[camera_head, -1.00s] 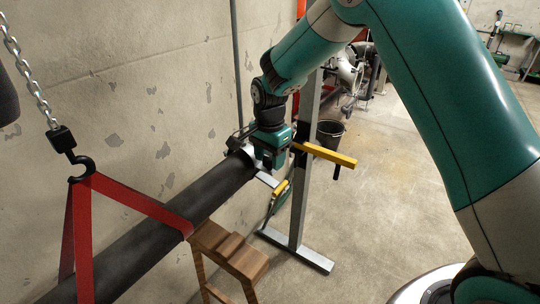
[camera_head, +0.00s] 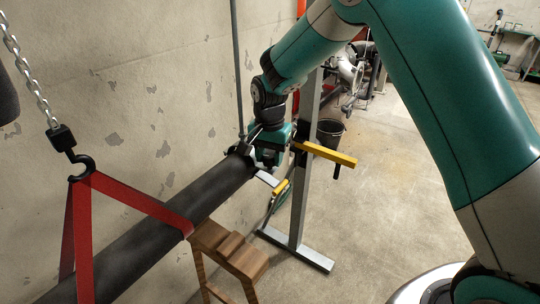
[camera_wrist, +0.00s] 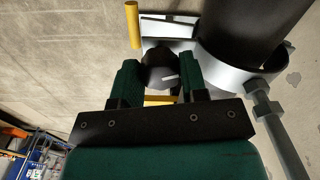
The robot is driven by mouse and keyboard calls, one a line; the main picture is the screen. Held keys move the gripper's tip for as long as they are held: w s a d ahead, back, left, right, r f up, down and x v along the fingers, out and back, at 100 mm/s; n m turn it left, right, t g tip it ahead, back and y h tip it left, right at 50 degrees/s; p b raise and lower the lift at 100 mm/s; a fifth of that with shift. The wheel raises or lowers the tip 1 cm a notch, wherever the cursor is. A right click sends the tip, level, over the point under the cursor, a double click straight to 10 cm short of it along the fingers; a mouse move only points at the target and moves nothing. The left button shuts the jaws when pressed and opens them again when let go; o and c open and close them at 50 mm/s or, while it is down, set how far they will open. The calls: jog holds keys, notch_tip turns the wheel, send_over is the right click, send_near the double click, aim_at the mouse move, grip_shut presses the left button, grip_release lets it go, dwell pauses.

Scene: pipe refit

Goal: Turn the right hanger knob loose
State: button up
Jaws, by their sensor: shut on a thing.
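In the wrist view, a dark round knob (camera_wrist: 160,68) with a pale mark sits between the two green fingers of my gripper (camera_wrist: 158,78), which is shut on it. Behind the knob is a metal hanger clamp (camera_wrist: 240,78) that wraps the end of the dark pipe (camera_wrist: 250,30). In the head view, my gripper (camera_head: 268,158) is at the far end of the pipe (camera_head: 170,225), beside the upright stand (camera_head: 301,180). The knob is hidden there behind the gripper.
A red sling (camera_head: 140,203) on a chain hook (camera_head: 81,167) holds the pipe's near part. A wooden trestle (camera_head: 235,252) stands under the pipe. A yellow bar (camera_head: 328,154) sticks out from the stand.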

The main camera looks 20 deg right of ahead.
jog(key=n, duration=0.4)
jog(key=shift+n, duration=0.3)
jog(key=n, duration=0.3)
jog(key=shift+r+n, duration=0.1)
jog(key=shift+n, duration=0.3)
jog(key=n, duration=0.4)
jog(key=shift+w, duration=0.1)
jog(key=n, duration=1.5)
jog(key=shift+n, duration=1.9)
jog(key=shift+r, duration=0.1)
